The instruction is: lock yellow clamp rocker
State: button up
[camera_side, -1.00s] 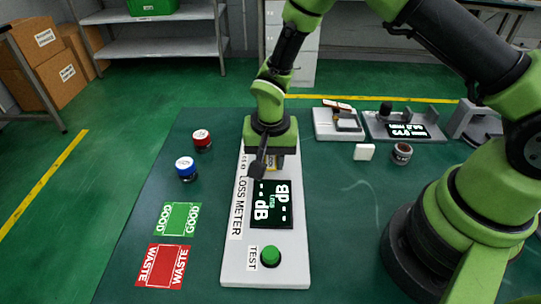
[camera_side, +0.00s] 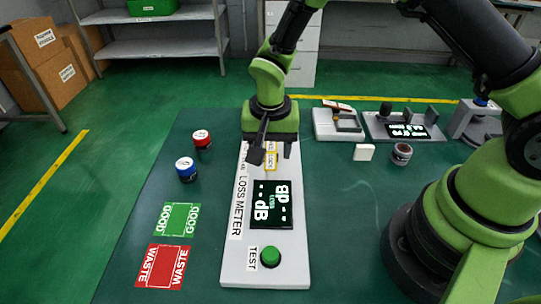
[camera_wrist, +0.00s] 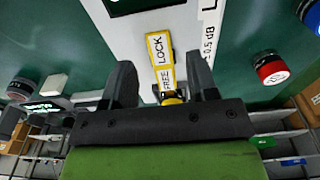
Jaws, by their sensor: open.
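The loss meter (camera_side: 234,268) is a long white panel with a dark dB display (camera_side: 271,205) and a green TEST button (camera_side: 271,257). Near its far end is a yellow-framed LOCK/FREE label (camera_side: 271,161), which also shows in the wrist view (camera_wrist: 160,50). A yellow part, likely the clamp rocker (camera_wrist: 172,97), shows at the FREE end between my fingers, partly hidden by my gripper. My gripper (camera_side: 272,152) is open above the far end of the meter. In the wrist view my fingers (camera_wrist: 162,78) straddle the label, with nothing held. The rocker's tilt cannot be made out.
Red-topped (camera_side: 202,140) and blue-topped (camera_side: 186,169) containers stand left of the meter. Green GOOD (camera_side: 178,219) and red WASTE (camera_side: 163,266) mats lie nearer. Small devices, a white block (camera_side: 364,152) and a round jar (camera_side: 402,153) sit to the right.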

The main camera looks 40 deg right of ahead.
notch_tip(320, 180, up, 6)
jog(key=shift+s+a+r, duration=0.2)
notch_tip(320, 180, up, 9)
jog(key=n+t, duration=0.1)
jog(key=t, duration=0.1)
send_over(270, 165)
jog(key=s+d, duration=0.2)
jog(key=s, duration=0.1)
jog(key=s+d+r+n+t+y, duration=0.1)
jog(key=s+r+n+t, duration=0.1)
jog(key=s+r, duration=0.3)
jog(key=s+d+r+n+t+y, duration=0.1)
jog(key=s+r, duration=0.4)
jog(key=s, duration=0.5)
jog(key=shift+d+n+t+y, duration=0.3)
jog(key=shift+n+t, duration=0.2)
jog(key=shift+t, duration=0.3)
jog(key=shift+s, duration=0.1)
